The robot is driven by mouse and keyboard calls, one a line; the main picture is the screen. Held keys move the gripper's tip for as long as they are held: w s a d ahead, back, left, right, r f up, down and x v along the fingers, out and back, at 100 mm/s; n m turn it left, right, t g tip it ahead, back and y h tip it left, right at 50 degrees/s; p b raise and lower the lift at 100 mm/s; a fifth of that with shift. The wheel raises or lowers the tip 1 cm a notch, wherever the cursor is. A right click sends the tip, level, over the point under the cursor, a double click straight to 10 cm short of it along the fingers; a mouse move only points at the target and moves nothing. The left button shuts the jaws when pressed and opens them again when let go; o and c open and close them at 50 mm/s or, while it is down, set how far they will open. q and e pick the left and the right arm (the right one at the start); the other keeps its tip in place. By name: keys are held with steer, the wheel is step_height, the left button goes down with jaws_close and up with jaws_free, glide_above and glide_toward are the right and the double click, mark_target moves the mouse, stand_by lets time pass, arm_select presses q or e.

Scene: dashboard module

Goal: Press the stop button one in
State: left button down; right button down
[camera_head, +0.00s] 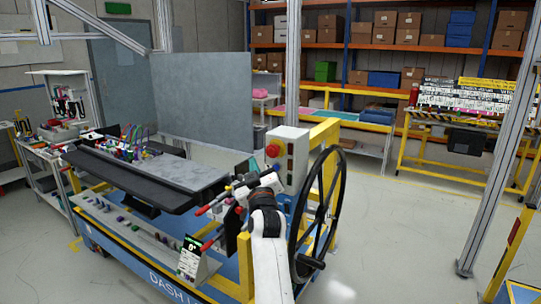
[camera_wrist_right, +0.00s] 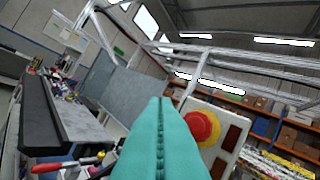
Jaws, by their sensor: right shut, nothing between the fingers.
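A red stop button (camera_head: 272,150) sits on the front of a light grey control box (camera_head: 290,158). In the right wrist view the button (camera_wrist_right: 204,127) is a red dome with a yellow ring, just right of the fingertips. My right gripper (camera_wrist_right: 160,102) shows teal fingers pressed together with nothing between them. The fingers cover a little of the button's left side; I cannot tell whether they touch it. In the head view my white right arm reaches up to just below the box, and its dark wrist hides part of the gripper. My left gripper is not in view.
A large black steering wheel (camera_head: 335,205) stands right of my right arm. Red-handled clamps (camera_head: 212,205) are to the left, by a dark dashboard panel (camera_head: 125,180) on the blue and yellow cart. Open floor lies to the right.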

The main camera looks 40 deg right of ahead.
mark_target(267, 149)
steer(key=shift+w+d+b, duration=0.25)
steer(key=shift+w+d, duration=0.15)
steer(key=shift+d, duration=0.65)
steer(key=shift+w+d+b, duration=0.3)
steer(key=shift+w+d, duration=0.15)
steer(key=shift+d, duration=0.55)
steer(key=shift+w+d+b, duration=0.25)
steer(key=shift+w+d, duration=0.15)
steer(key=shift+d, duration=0.65)
steer(key=shift+w+d, duration=0.15)
steer(key=shift+d, duration=0.25)
steer(key=shift+w+d, duration=0.15)
steer(key=shift+d, duration=0.15)
stand_by(0.4)
steer(key=shift+s+a+p, duration=0.3)
steer(key=shift+a, duration=0.45)
